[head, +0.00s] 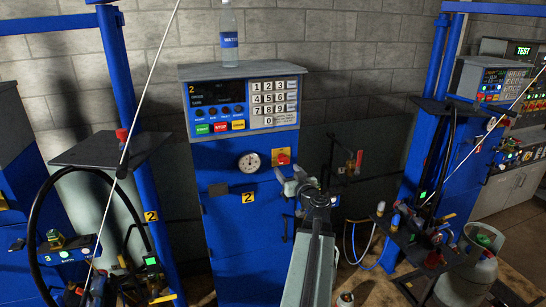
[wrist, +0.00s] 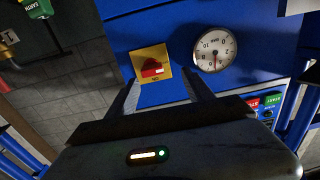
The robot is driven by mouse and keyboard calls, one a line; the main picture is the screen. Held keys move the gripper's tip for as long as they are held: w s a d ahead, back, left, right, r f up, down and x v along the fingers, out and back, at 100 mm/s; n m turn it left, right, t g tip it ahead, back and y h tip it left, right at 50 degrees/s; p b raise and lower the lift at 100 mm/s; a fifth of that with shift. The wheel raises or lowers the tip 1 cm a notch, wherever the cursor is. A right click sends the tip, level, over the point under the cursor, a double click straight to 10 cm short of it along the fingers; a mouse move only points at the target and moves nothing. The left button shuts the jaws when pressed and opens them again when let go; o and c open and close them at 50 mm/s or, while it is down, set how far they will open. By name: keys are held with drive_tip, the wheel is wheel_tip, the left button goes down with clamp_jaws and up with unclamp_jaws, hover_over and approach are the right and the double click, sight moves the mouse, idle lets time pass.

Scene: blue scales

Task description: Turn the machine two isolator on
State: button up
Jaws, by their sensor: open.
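The machine two isolator (head: 283,157) is a red rotary knob on a yellow square plate, on the blue front of the machine marked 2, right of the round gauge (head: 249,162). In the wrist view the isolator (wrist: 153,66) appears upside down, with lettering that seems to read ON at its edge and the gauge (wrist: 214,50) to its right. My gripper (head: 291,173) is open and empty, just below the isolator in the head view. In the wrist view its fingers (wrist: 160,82) stand apart, pointing at the plate. They seem short of the knob; the exact gap is unclear.
Machine two's keypad panel (head: 245,105) is above, with a water bottle (head: 228,35) on top. Right of my arm are a small stand with a red-handled valve (head: 354,163) and hoses.

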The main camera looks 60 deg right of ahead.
sight(285, 162)
drive_tip(key=shift+h, duration=0.3)
drive_tip(key=x, duration=0.5)
drive_tip(key=d+x, duration=0.1)
drive_tip(key=x, duration=0.1)
drive_tip(key=shift+s+d+r, duration=0.15)
drive_tip(key=shift+d, duration=0.15)
drive_tip(key=shift+s, duration=0.1)
